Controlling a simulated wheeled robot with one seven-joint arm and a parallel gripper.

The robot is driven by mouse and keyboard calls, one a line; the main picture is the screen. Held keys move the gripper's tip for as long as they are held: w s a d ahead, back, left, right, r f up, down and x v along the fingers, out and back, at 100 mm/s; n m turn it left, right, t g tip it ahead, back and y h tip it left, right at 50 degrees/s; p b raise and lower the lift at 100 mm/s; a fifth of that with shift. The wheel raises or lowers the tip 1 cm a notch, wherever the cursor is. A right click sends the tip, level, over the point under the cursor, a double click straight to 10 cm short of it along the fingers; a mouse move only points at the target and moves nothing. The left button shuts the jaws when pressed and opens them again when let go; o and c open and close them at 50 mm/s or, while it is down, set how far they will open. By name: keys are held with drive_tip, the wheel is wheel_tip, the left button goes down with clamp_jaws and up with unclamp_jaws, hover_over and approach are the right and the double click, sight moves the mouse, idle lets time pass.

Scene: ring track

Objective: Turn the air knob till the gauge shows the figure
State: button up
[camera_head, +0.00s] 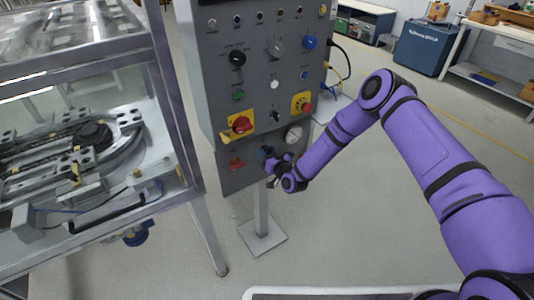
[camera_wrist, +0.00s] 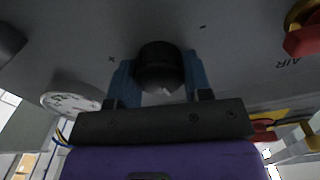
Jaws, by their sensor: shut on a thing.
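The black air knob (camera_wrist: 160,64) sits on the grey panel face in the wrist view, between a plus mark and a minus mark. My gripper (camera_head: 269,156) is at the lower part of the panel in the head view, and its blue fingers are shut on the knob from both sides. The gripper hides the knob in the head view. The round white gauge (camera_wrist: 72,104) is at the left in the wrist view, seen at a slant. The gauge also shows right of my gripper in the head view (camera_head: 293,134). Its reading is too small to tell.
The control panel (camera_head: 215,80) carries several knobs and buttons. A red handle on yellow (camera_head: 241,125) is up and left of my gripper, and a red button (camera_head: 305,106) is above the gauge. A metal-framed machine (camera_head: 180,120) stands at the left.

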drive_tip(key=m, duration=0.4)
drive_tip(key=shift+d, duration=0.1)
drive_tip(key=shift+f+m, duration=0.1)
drive_tip(key=shift+m, duration=2)
drive_tip(key=o, duration=0.9)
drive_tip(key=v, duration=1.1)
drive_tip(key=shift+w, duration=0.1)
